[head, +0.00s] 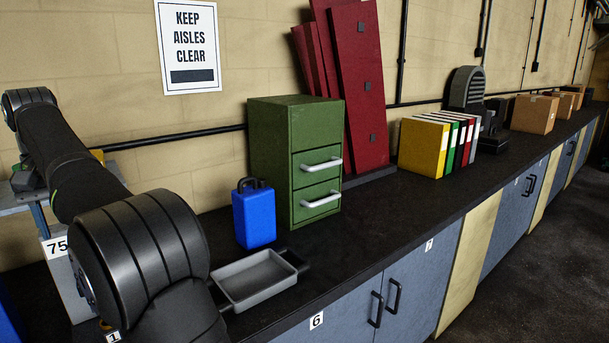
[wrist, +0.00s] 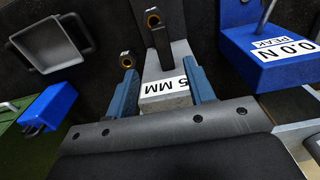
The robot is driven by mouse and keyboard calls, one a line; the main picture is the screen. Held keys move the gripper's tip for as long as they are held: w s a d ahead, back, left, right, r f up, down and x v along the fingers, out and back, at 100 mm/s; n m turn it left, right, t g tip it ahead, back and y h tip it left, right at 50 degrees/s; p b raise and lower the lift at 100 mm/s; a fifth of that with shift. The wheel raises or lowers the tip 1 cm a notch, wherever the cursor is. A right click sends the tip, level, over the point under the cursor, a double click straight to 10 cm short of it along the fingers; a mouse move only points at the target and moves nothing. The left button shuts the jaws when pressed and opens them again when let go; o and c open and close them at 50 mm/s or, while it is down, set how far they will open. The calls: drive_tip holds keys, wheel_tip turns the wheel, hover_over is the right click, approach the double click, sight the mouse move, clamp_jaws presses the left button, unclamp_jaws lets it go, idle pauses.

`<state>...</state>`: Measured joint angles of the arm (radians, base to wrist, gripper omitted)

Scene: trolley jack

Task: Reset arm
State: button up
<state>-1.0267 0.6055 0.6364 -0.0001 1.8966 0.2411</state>
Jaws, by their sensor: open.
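My gripper (wrist: 160,66) shows in the wrist view as two blue fingers set apart, open. A grey block (wrist: 166,92) with a white label ending in "5 MM" shows between and beyond the fingers; I cannot tell whether they touch it. Two dark upright pieces, each with a brass-coloured ring, stand near the fingertips, one left (wrist: 127,61) and one above centre (wrist: 157,35). I cannot tell which part is the arm to reset. In the head view my arm hides the gripper; a pale block (head: 64,275) marked "75" shows beside the arm.
A blue gauge (wrist: 270,50) reading "0.0 N PEAK" is at the right of the wrist view. A grey tray (head: 258,294), blue case (head: 254,217) and green cabinet (head: 270,160) stand on the dark bench (head: 370,215). Binders (head: 422,147) are farther along. Bench in front of the cabinet is clear.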

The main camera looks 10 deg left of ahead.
wheel_tip(320, 180, down, 17)
drive_tip(key=shift+r, duration=0.1)
idle(0.4)
